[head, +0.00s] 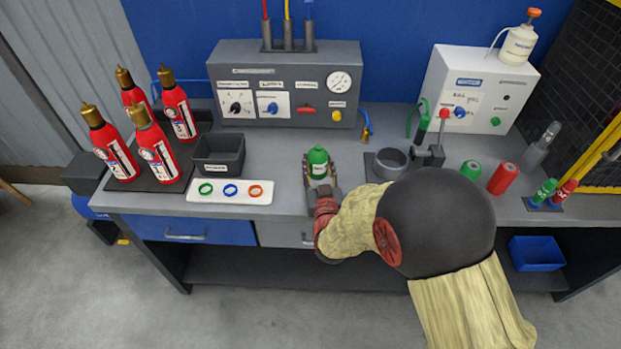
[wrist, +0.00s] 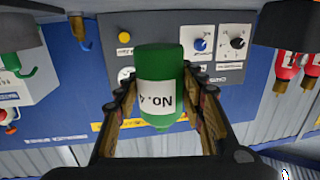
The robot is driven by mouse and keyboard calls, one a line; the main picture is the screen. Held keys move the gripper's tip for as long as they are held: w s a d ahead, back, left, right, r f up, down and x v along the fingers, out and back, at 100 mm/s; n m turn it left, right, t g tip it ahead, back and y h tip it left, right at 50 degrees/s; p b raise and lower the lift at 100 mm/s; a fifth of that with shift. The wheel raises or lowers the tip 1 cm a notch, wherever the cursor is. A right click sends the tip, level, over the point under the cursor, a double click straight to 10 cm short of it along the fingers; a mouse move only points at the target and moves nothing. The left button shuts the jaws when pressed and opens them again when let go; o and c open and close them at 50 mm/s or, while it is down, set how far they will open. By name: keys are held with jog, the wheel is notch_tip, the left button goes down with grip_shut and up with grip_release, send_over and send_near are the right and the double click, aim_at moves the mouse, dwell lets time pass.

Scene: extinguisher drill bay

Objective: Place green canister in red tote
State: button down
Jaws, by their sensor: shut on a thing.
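The green canister (head: 318,163) has a rounded top and a white label, and it is above the middle of the grey workbench (head: 290,222). My gripper (head: 320,178) is shut on it, with a finger on each side. In the wrist view the canister (wrist: 160,92) sits between the two fingers, and its "No. 4" label appears upside down. I cannot tell whether its base touches the bench. I see no red tote in either view.
Red extinguishers (head: 157,150) and a dark bin (head: 218,154) stand left, with a white ring tray (head: 229,191) in front. A grey control panel (head: 285,85) stands behind. A blue bin (head: 537,253) sits below.

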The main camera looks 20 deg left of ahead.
jog(key=a+f, duration=0.1)
jog(key=w+a+f+b, duration=0.1)
jog(key=f, duration=0.1)
jog(key=shift+w+a+f, duration=0.1)
jog(key=shift+a+f, duration=0.1)
jog(key=shift+a, duration=0.15)
jog(key=shift+f+b, duration=0.65)
jog(key=shift+f, duration=0.75)
jog(key=shift+f, duration=0.2)
jog(key=c, duration=1.1)
grip_release()
jog(key=shift+r, duration=0.25)
jog(key=p+v, duration=0.2)
jog(key=v, duration=1)
